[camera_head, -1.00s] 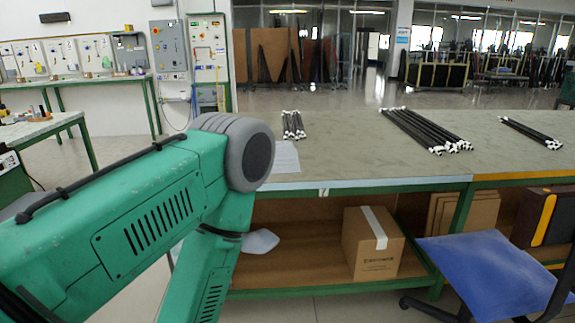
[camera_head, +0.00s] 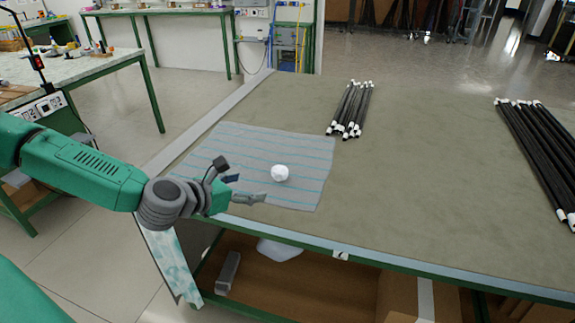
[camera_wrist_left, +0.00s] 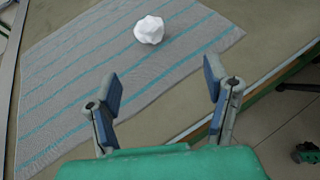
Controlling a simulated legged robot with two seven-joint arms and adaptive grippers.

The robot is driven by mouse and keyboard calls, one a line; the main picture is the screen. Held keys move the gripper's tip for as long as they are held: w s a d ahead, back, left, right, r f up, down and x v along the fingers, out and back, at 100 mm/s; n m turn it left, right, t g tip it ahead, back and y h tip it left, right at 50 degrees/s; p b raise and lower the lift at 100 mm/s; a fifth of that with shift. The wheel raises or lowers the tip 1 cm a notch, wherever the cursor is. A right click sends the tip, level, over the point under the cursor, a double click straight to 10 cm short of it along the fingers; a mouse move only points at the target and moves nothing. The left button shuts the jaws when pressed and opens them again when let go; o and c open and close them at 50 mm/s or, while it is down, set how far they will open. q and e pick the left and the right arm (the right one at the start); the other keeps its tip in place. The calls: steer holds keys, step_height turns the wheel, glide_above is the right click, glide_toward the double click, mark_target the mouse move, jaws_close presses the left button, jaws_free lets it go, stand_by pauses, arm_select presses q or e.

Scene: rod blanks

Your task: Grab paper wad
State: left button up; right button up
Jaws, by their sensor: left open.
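The paper wad (camera_head: 280,173) is a small white crumpled ball. It lies on a grey cloth with blue stripes (camera_head: 230,150) near the table's left end. My left gripper (camera_head: 250,188) is over the cloth's front left part, to the left of the wad and apart from it. In the left wrist view the paper wad (camera_wrist_left: 149,30) sits beyond the fingertips, between their directions. The left gripper (camera_wrist_left: 160,82) is open and empty, with blue pads on its fingers. My right gripper is in no view.
A bundle of black rods with white ends (camera_head: 350,108) lies behind and right of the cloth. More rods (camera_head: 540,150) lie at the far right. The table (camera_head: 420,200) is bare between them. A shelf (camera_head: 310,280) runs below.

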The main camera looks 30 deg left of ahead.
mark_target(273, 176)
arm_select(q)
steer(key=shift+n, duration=0.4)
steer(key=x, duration=0.2)
steer(key=b+x, duration=0.1)
steer(key=x, duration=0.2)
steer(key=a+b+x, duration=0.1)
steer(key=x, duration=0.1)
steer(key=shift+w+r, duration=0.35)
steer(key=shift+w, duration=0.15)
steer(key=shift+b+x, duration=0.4)
steer(key=shift+x, duration=2.75)
steer(key=shift+a, duration=0.1)
steer(key=c, duration=0.9)
